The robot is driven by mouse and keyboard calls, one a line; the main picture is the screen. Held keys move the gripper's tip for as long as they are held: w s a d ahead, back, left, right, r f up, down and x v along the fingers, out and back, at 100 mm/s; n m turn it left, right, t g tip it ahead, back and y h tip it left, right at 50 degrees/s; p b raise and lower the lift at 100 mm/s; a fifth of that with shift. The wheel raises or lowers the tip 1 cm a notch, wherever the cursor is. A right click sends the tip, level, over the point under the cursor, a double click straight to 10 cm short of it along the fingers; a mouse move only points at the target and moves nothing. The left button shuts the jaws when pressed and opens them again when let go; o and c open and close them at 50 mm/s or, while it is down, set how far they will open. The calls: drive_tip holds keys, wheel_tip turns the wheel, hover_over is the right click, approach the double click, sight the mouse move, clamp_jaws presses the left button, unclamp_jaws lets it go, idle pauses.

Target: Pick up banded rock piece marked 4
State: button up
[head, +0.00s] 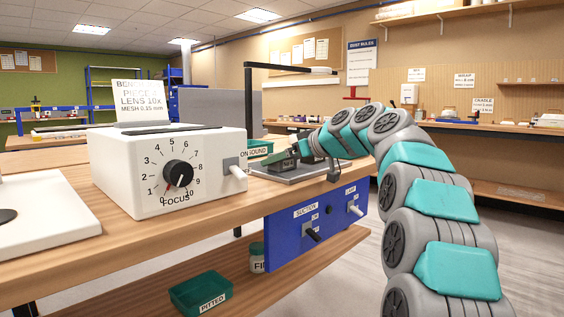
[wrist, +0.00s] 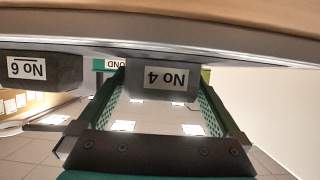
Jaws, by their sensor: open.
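The wrist view is upside down. The piece marked No 4 (wrist: 146,91) is a dark block with a white label, lying between or just beyond my fingertips. My gripper (wrist: 161,78) is open, with one green-padded finger on each side of the block. The right finger looks close to the block's edge; contact cannot be told. A second dark block, marked No 6 (wrist: 62,80), lies left of the left finger. In the head view my gripper (head: 291,156) is small and low over the grey plate (head: 285,176); labels there are unreadable.
A white focus box (head: 120,180) stands left of the plate on the wooden bench. A green tray (head: 258,149) sits behind the plate. A black post with an overhead bar (head: 249,105) rises behind. A blue suction panel (head: 310,225) hangs below the bench edge.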

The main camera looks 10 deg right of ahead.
drive_tip(key=c, duration=1.3)
drive_tip(key=shift+c, duration=0.6)
drive_tip(key=shift+r, duration=0.1)
